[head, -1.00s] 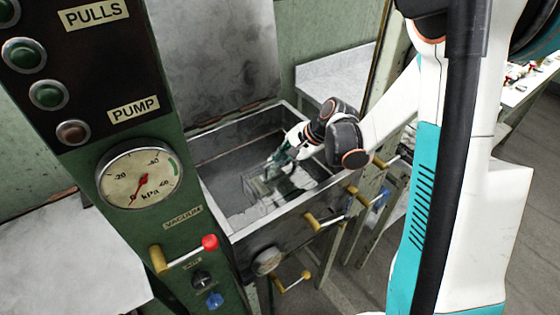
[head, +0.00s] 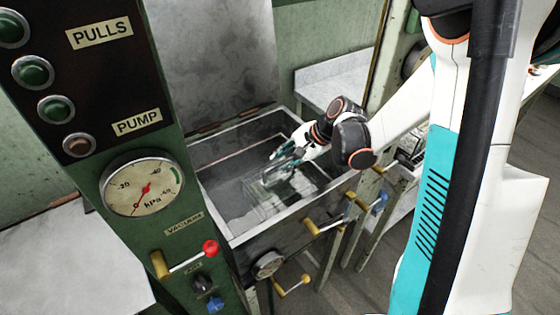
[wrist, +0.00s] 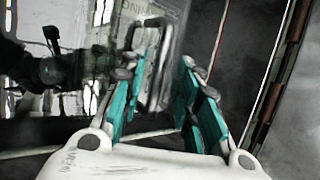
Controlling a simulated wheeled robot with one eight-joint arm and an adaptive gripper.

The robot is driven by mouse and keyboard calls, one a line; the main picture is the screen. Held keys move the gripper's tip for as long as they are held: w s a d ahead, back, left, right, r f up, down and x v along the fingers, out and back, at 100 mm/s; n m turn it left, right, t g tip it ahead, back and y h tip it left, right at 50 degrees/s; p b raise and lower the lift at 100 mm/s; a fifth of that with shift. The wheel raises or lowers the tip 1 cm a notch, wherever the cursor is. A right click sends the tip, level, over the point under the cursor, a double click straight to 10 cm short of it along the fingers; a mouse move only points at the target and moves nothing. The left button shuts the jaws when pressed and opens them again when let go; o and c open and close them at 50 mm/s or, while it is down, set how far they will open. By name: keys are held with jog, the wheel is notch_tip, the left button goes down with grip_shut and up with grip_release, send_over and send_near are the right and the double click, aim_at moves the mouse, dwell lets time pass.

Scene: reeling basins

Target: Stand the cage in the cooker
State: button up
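The cooker (head: 228,232) is a steel basin with its lid (head: 205,60) raised behind it. The cage (head: 262,200) appears as a pale, low framework inside the basin, partly blurred by liquid or reflections. Its metal loop handle (head: 272,174) rises under my gripper (head: 284,151), which reaches into the basin from the right. In the wrist view, my gripper (wrist: 171,45) has its teal fingers spread apart. The handle (wrist: 163,65) shows between them, nearer the left finger, and I cannot tell whether they touch. I cannot see clearly what the cage's underside rests on.
A green control panel (head: 185,235) with a vacuum gauge (head: 142,184) and a red-knobbed lever (head: 210,248) stands close on the left. Yellow-handled valves (head: 325,225) project from the basin's front. A pale bench (head: 335,80) lies behind right.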

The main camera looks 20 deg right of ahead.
jog(key=p+v, duration=0.1)
jog(key=v, duration=0.3)
jog(key=shift+s+d+r, duration=0.1)
jog(key=shift+r, duration=0.15)
dwell(1.0)
